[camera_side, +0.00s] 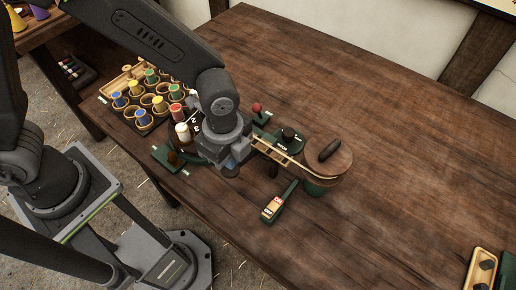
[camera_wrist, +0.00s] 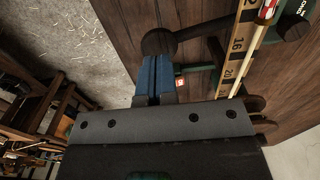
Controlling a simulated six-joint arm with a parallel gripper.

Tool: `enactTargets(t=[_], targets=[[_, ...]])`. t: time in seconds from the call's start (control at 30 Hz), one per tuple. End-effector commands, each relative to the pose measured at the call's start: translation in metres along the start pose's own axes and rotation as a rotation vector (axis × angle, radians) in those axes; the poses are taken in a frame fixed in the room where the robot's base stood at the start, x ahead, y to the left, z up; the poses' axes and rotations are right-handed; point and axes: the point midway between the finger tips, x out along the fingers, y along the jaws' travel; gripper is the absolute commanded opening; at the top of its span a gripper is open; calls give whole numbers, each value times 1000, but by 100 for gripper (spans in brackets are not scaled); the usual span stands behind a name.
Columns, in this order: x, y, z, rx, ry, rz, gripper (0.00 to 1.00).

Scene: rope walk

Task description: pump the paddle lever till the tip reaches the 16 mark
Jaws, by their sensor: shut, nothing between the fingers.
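My gripper (camera_wrist: 156,66) is shut and empty, its blue fingers together; in the side view it (camera_side: 231,172) hangs low over the near side of the green device. In the wrist view a dark round-ended handle (camera_wrist: 158,42) lies just past the fingertips; I cannot tell if they touch. It looks like the dark handle (camera_side: 273,170) right of my gripper in the side view. A pale scale (camera_wrist: 238,43) shows marks 12, 16 and 20. A pale strip with a red part (camera_wrist: 267,11) runs beside it, the red part near the 12 end. My wrist hides part of the device.
A wooden drum (camera_side: 314,166) with a dark grip stands at the right. A green arm with a coloured label (camera_side: 272,208) sticks out toward the front. A red knob (camera_side: 257,107) and black knob (camera_side: 289,133) stand behind. Spools (camera_side: 150,76) fill a rack at left.

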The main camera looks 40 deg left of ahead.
Motion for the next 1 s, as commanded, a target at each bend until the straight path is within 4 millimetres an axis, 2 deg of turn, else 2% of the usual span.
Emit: enactTargets(t=[1.0], targets=[[35,2,0,0,-1,2,0]])
